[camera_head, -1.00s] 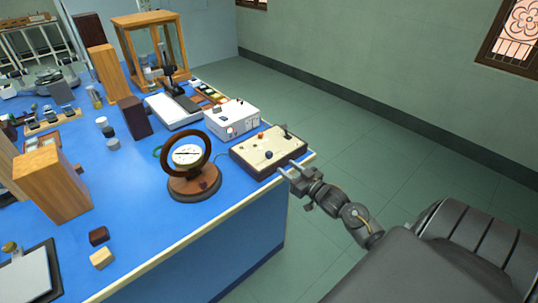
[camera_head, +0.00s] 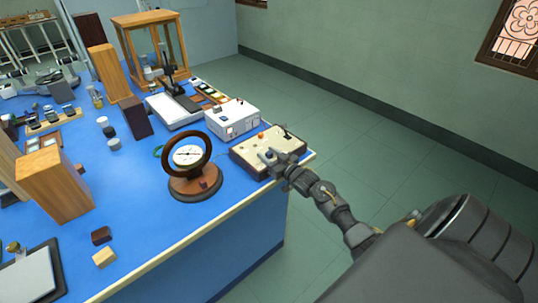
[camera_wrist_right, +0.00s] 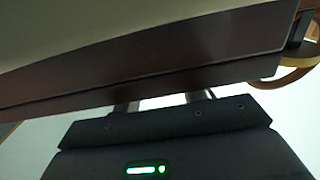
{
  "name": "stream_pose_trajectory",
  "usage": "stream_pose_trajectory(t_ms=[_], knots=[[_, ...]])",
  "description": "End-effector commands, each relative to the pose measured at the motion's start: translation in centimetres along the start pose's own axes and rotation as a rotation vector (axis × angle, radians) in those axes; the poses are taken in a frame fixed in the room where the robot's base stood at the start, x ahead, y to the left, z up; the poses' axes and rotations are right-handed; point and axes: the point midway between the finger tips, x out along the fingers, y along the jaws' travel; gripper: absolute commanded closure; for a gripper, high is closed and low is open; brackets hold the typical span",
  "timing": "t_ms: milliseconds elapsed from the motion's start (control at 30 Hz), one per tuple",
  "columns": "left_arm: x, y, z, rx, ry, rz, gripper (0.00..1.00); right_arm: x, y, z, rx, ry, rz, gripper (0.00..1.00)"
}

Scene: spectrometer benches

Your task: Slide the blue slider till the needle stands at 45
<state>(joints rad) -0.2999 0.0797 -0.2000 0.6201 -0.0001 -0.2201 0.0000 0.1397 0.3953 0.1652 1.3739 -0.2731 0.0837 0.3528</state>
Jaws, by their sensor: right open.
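A low control box (camera_head: 251,147) with a cream top and dark sides stands at the table's right edge. A small dark blue knob, the likely slider, is on its top near the front, now largely behind my right gripper (camera_head: 271,158). That gripper is open, its fingertips over the front part of the box; contact with the knob cannot be told. In the right wrist view the box's dark side (camera_wrist_right: 150,60) crosses in front of the fingers (camera_wrist_right: 160,102). The round dial (camera_head: 187,155) in a dark ring on a wooden base has a needle; its reading is too small to tell.
A white instrument box (camera_head: 233,119) stands just behind the control box. Wooden blocks, jars and a glass-sided wooden case (camera_head: 152,45) fill the blue table (camera_head: 140,190) to the left and back. The floor right of the table is clear.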

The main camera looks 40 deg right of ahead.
Motion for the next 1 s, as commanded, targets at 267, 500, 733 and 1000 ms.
stream_pose_trajectory(t_ms=[267, 500, 733, 1000], knots=[[0.0, 0.0, 0.0, 0.000, 0.000, 0.000, 1.00, 0.0, 0.0, 0.0, 0.000, 0.000, 0.000, 0.74], [0.0, 0.0, 0.0, 0.000, 0.000, 0.000, 1.00, 0.0, 0.0, 0.0, 0.000, 0.000, 0.000, 1.00], [0.0, 0.0, 0.0, 0.000, 0.000, 0.000, 1.00, 0.0, 0.5, 0.0, -0.002, -0.001, 0.001, 1.00], [0.0, -0.1, 0.0, 0.000, 0.000, -0.001, 1.00, 0.0, 0.9, 0.0, -0.001, 0.000, 0.000, 1.00]])
